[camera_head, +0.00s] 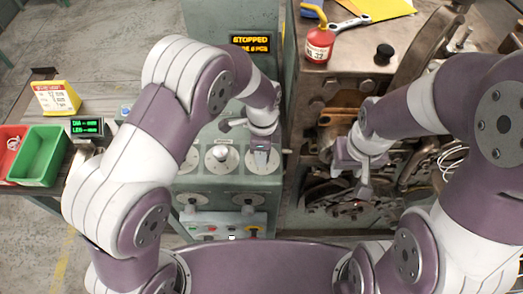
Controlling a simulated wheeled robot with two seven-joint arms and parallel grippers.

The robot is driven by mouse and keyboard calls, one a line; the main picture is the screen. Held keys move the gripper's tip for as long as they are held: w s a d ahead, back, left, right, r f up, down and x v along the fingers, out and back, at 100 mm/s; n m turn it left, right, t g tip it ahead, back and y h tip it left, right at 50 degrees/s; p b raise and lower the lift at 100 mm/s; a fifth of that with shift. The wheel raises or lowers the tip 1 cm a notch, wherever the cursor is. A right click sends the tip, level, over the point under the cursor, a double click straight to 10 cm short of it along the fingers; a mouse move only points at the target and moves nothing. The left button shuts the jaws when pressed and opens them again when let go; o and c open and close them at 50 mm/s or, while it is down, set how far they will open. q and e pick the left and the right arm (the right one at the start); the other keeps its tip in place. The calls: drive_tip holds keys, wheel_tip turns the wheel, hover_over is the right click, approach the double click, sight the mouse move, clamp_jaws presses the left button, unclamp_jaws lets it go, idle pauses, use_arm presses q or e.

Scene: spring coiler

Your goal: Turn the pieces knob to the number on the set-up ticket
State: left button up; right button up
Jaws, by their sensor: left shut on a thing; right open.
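The control panel (207,182) of the green machine carries a row of knobs on round pale dials. My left gripper (262,150) points down at the rightmost dial (273,167) and is shut on its knob, which it mostly hides. The middle knob (221,154) stands free; the dial (187,164) at the left is partly behind my arm. The labels are too small to read, so I cannot tell which is the pieces knob. The set-up ticket (57,97) stands at the far left, its figures blurred. My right gripper (362,185) is open and empty before the coiler mechanism.
An amber display (251,43) reads STOPPED, with a partly hidden line below. Lower panel buttons (209,229) sit below the knobs. Green (38,155) and red (8,142) bins and a gauge (87,127) stand left.

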use_arm(q)
drive_tip(key=shift+w+d+r+m, duration=0.1)
drive_tip(key=shift+r+m, duration=0.05)
drive_tip(key=shift+m, duration=0.45)
drive_tip(key=o, duration=1)
drive_tip(key=shift+o, duration=0.2)
drive_tip(key=r+b, duration=0.2)
drive_tip(key=r, duration=0.4)
drive_tip(key=shift+w+r, duration=0.15)
drive_tip(key=shift+w, duration=0.05)
wheel_tip(320, 180, up, 6)
drive_tip(key=p, duration=0.3)
drive_tip(key=shift+w, duration=0.15)
drive_tip(key=shift+d+r, duration=0.1)
